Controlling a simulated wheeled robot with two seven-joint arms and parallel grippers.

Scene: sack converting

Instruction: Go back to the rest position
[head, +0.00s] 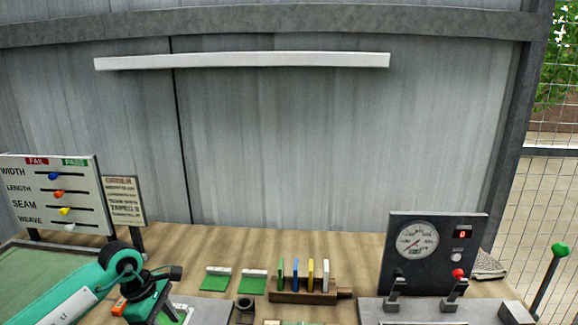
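My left arm, teal and black, comes in from the lower left. Its dark gripper (152,305) hangs low over the left part of the wooden table (330,246), next to a green and white piece (180,316). The fingers are too small and partly hidden, so I cannot tell whether they are open or shut or hold anything. A small orange thing (119,306) shows beside the gripper; I cannot tell whether they touch. My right gripper and arm are not in view.
A slider board (52,194) and an order sign (125,201) stand at left. Two green cards (216,279) (253,282) lie mid-table. A wooden rack (304,297) holds several coloured upright pieces. A gauge panel (433,252) stands at right, near a green-knobbed lever (560,250). The table's back strip is clear.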

